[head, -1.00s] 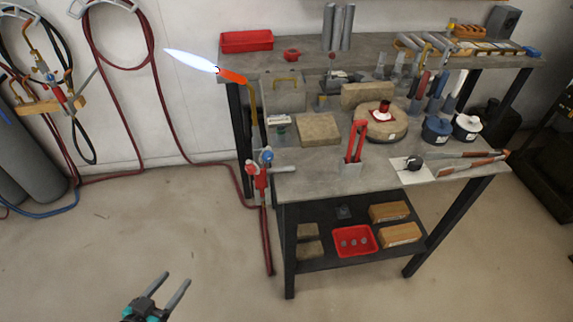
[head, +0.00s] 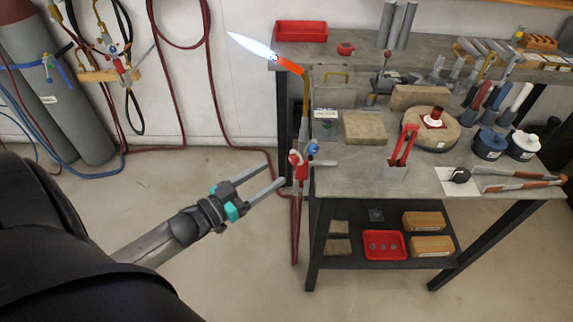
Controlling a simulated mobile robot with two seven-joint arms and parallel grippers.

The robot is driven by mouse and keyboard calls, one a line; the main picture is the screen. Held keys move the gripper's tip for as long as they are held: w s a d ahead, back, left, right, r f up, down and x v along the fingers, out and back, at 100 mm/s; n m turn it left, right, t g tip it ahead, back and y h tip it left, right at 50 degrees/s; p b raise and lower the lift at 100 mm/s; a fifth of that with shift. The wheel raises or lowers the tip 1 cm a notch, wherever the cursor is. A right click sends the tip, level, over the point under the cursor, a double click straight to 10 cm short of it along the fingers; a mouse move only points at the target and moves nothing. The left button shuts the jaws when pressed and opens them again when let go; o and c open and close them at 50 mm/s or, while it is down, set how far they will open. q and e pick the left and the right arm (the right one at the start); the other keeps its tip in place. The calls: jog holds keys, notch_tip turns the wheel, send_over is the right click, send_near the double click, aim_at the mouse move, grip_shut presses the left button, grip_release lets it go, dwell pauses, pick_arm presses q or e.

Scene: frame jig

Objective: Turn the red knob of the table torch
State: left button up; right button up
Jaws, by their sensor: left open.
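The table torch (head: 306,100) is clamped at the left front corner of the bench. Its upright tube ends in an orange-red tip (head: 290,65) with a long blue-white flame (head: 250,45). Low on the torch are a red knob (head: 296,158) and a blue knob (head: 313,147). My left gripper (head: 277,176) is open and empty. In the picture its two fingers point right and up, with the tips just left of and below the red knob. They look apart from it, but the depth is hard to judge. My right gripper is out of view.
The grey bench (head: 350,178) holds fire bricks (head: 365,127), red-handled tongs (head: 402,146) and blue and white jars. A red tray (head: 384,246) sits on the lower shelf. Gas cylinders (head: 65,110) and red hoses are at the left. The floor left of the bench is clear.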

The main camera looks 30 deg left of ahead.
aim_at(291, 161)
pick_arm(q)
jog(key=shift+b+x, duration=0.3)
jog(key=shift+x, duration=2.85)
jog(key=shift+f, duration=0.1)
grip_shut()
